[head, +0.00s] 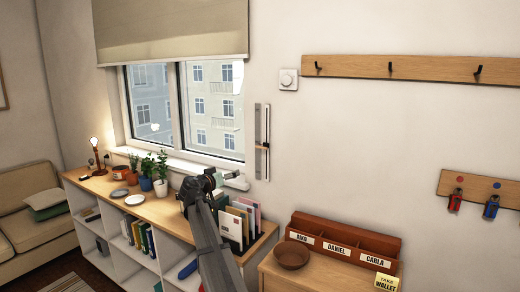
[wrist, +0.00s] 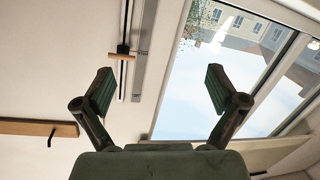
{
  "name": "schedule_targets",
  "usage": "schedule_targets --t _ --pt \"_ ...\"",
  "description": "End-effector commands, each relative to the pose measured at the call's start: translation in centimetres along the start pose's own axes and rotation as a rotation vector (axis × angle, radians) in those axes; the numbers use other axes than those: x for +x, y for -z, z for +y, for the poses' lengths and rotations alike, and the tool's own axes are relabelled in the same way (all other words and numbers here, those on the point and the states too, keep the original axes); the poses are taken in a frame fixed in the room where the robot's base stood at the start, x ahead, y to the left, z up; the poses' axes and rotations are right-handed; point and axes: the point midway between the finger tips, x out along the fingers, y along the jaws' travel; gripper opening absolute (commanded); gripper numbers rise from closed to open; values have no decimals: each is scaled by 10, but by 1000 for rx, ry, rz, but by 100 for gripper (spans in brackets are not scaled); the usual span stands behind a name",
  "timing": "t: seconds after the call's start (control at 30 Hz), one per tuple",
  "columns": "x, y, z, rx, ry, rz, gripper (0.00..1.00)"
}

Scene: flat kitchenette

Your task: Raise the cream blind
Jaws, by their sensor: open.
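The cream blind (head: 170,32) hangs over the upper part of the window, its lower edge well above the sill. To the right of the window, a narrow vertical slider rail (head: 262,120) is fixed to the wall, with a small wooden slider knob (head: 262,147) on it below mid-height. In the wrist view the rail (wrist: 138,60) and its dark-and-wood knob (wrist: 122,52) show beyond my left finger. My gripper (wrist: 160,88) is open and empty, its two fingers wide apart. It touches neither the knob nor the blind. The blind is not visible in the wrist view.
A low shelf unit (head: 120,195) with plants, a lamp (head: 97,150) and upright files (head: 238,222) stands under the window. A letter holder (head: 345,240) and bowl (head: 291,256) are at lower right. Hook rails (head: 425,69) are on the wall, which is otherwise mostly bare.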

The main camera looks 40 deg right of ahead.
Motion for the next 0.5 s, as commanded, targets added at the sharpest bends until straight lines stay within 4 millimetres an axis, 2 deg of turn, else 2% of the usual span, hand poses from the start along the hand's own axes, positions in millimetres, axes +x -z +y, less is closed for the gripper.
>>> schedule_targets --t 0.03,0.1,0.2,0.37,0.5 --pt "7 21 23 25 -49 30 95" --pt "12 38 44 48 -97 63 95" --pt "15 52 63 68 -137 89 95" --pt "25 58 69 73 -149 98 95" --pt "45 60 71 71 -149 96 95"
